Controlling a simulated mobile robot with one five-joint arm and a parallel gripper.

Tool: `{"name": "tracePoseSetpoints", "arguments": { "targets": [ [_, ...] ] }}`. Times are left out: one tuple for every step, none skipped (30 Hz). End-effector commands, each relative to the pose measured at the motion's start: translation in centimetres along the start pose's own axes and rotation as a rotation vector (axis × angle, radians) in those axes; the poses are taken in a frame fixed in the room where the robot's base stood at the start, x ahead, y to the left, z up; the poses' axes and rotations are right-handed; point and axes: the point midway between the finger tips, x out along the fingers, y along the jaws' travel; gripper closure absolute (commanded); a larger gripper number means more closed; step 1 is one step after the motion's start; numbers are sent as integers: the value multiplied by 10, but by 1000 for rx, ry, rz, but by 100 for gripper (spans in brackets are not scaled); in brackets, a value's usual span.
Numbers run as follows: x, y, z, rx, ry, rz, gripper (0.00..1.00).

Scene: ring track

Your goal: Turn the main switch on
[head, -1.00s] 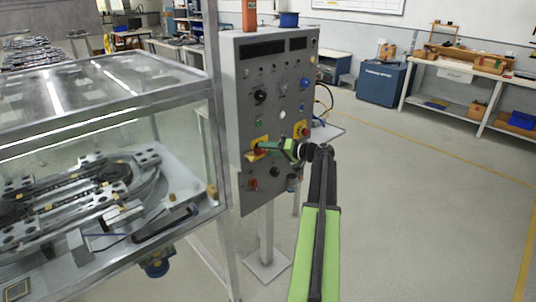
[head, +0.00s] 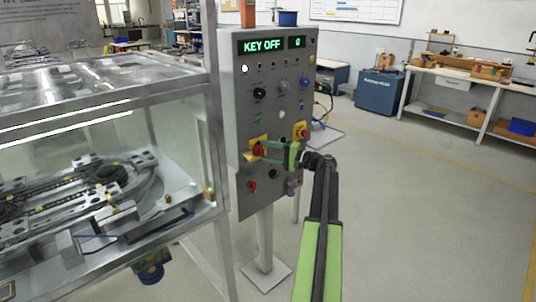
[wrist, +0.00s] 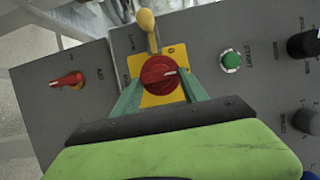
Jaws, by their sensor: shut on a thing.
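The main switch is a red rotary knob on a yellow plate on the grey control panel; it shows in the head view (head: 257,149) and in the wrist view (wrist: 157,71). My gripper (head: 267,149) reaches the panel from the right. In the wrist view its green fingers (wrist: 160,86) are closed on both sides of the red knob. The knob's white mark points to the right. The panel display (head: 262,46) is lit green and reads "KEY OFF", with a second small display beside it.
A second red knob on yellow (head: 301,130) sits to the right on the panel. A small red switch (wrist: 67,80) and a green START button (wrist: 231,60) flank the main switch. A glass-covered track machine (head: 100,150) stands close on the left. The floor at right is clear.

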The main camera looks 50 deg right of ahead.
Motion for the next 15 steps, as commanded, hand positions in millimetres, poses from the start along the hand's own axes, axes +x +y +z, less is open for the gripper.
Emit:
{"name": "tracePoseSetpoints", "arguments": {
  "targets": [
    [0, 2, 0, 5, -1, 2, 90],
    [0, 2, 0, 7, -1, 1, 90],
    [0, 2, 0, 9, 0, 0, 90],
    [0, 1, 0, 10, 0, -1, 90],
    [0, 1, 0, 11, 0, -1, 90],
    [0, 1, 0, 12, 0, -2, 90],
    [0, 1, 0, 12, 0, -2, 90],
    [0, 1, 0, 12, 0, -2, 90],
    [0, 1, 0, 12, 0, -2, 90],
    [0, 1, 0, 12, 0, -2, 90],
    [0, 1, 0, 12, 0, -2, 90],
    [0, 1, 0, 12, 0, -2, 90],
    [0, 1, 0, 12, 0, -2, 90],
    [0, 1, 0, 12, 0, -2, 90],
    [0, 1, 0, 12, 0, -2, 45]
  ]
}}
